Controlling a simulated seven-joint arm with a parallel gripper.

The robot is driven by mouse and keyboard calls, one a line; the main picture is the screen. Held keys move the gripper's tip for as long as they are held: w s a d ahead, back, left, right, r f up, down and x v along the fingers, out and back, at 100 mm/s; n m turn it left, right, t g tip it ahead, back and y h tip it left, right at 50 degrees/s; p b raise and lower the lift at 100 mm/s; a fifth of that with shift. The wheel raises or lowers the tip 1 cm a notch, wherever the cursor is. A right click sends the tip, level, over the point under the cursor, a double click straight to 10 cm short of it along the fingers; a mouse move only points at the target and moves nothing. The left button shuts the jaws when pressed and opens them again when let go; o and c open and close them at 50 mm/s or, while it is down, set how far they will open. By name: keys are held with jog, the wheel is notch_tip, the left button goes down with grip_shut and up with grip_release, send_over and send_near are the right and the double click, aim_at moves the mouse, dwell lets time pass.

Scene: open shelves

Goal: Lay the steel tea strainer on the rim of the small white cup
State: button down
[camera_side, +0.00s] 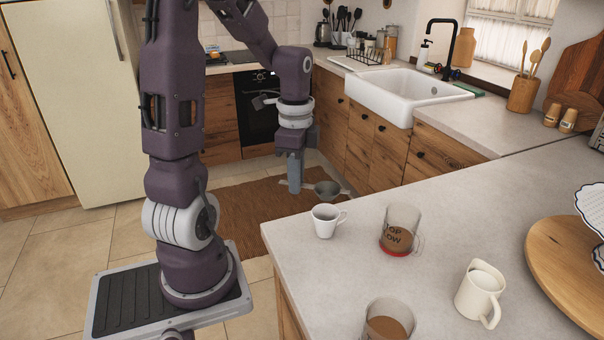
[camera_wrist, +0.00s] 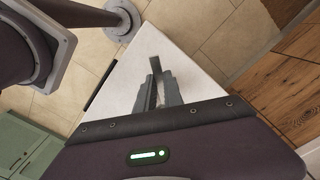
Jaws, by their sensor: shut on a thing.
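The steel tea strainer shows in the side view as a small dark grey bowl (camera_side: 327,189), just right of my gripper (camera_side: 294,188). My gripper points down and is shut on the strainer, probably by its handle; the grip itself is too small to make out. The small white cup (camera_side: 325,222) stands upright near the corner of the counter. In the picture the strainer is above and behind the cup, apart from its rim. In the wrist view the fingers of my gripper (camera_wrist: 157,88) are close together; the strainer's bowl cannot be made out there.
A glass mug with a red base (camera_side: 400,230) stands right of the cup. A cream mug (camera_side: 480,292) and a glass of brown drink (camera_side: 387,322) are nearer the front. A round wooden board (camera_side: 560,262) is at the right. Bare counter (camera_side: 330,275) lies before the cup.

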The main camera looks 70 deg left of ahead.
jog(key=shift+f, duration=2.85)
jog(key=c, duration=1.4)
grip_release()
notch_tip(320, 180, up, 7)
jog(key=shift+r, duration=0.1)
